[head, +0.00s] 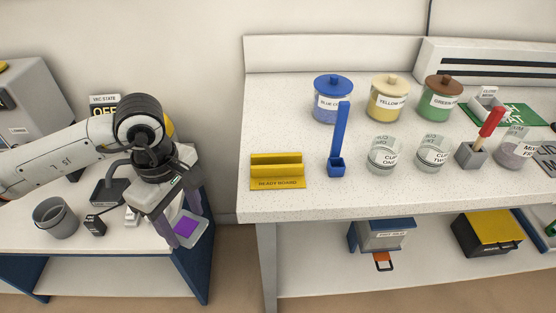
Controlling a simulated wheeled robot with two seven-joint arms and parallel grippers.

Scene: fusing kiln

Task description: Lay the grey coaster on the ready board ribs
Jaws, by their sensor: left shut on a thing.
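My left gripper (186,217) is shut on the grey coaster (186,229), a pale grey square with a purple patch in its middle. It holds the coaster in the gap between the two tables, near the right end of the left table. The yellow ready board (277,184) lies at the front left of the right table, with two raised ribs (276,165) and nothing on them. The coaster is to the left of the board and apart from it. My right gripper is not in view.
A blue scoop (338,145) stands just right of the board. Lidded jars (333,103), clear cups (382,155) and a red-handled tool (490,125) stand farther right. A grey bucket (56,217) is on the left table. The white tabletop (275,110) behind the board is clear.

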